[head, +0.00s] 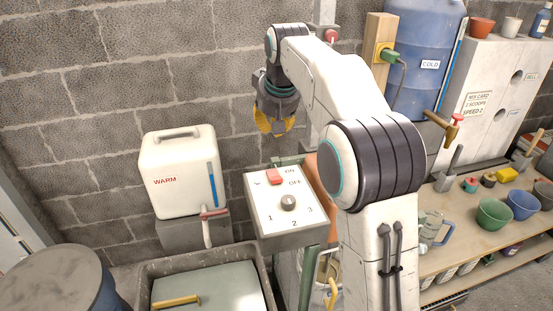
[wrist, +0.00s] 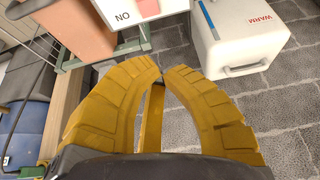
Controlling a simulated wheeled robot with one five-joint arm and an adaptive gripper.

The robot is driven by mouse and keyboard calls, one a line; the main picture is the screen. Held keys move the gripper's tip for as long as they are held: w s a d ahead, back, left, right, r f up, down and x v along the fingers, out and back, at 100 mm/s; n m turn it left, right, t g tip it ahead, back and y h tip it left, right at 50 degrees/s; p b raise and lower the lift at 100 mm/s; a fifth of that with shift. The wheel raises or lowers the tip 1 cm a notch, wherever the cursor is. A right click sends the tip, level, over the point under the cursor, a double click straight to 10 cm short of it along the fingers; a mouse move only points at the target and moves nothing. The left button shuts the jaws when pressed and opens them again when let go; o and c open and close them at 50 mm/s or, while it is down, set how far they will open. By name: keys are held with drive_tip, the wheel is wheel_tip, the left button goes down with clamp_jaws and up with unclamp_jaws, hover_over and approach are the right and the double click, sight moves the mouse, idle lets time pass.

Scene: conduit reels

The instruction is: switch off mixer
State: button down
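The white control panel (head: 270,215) stands left of my arm, with ON and OFF printed on it. Its red switch (head: 274,177) sits beside these words; I cannot tell which way it is set. A grey knob (head: 288,202) is below it, among the numbers 1, 2 and 3. My gripper (head: 275,130) has yellow fingers and hangs above and behind the panel, apart from it. In the wrist view its fingertips (wrist: 162,72) almost meet, with nothing held between them. The panel (wrist: 128,18) and part of the red switch (wrist: 148,8) show at the top edge there.
A white WARM tank (head: 180,170) with a tap stands left of the panel, above a grey basin (head: 262,270). A blue COLD barrel (head: 425,50) is at the right. Bowls (head: 494,213) and a jug crowd the right bench. The block wall (head: 90,100) is close behind.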

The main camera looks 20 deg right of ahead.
drive_tip(key=shift+s+f+g, duration=0.2)
drive_tip(key=shift+s+g, duration=0.1)
drive_tip(key=shift+s, duration=0.4)
drive_tip(key=p, duration=0.4)
hover_over(271, 176)
drive_tip(key=f, duration=0.9)
drive_tip(key=shift+w, duration=0.2)
drive_tip(key=shift+s+f+p, duration=0.2)
drive_tip(key=shift+f+p, duration=0.1)
drive_tip(key=shift+f, duration=0.15)
drive_tip(key=shift+s+f+p, duration=0.2)
drive_tip(key=shift+f+p, duration=0.05)
drive_tip(key=shift+f, duration=0.2)
drive_tip(key=shift+s+f, duration=0.2)
drive_tip(key=shift+f, duration=0.35)
drive_tip(key=shift+s+f, duration=0.15)
drive_tip(key=shift+f, duration=0.4)
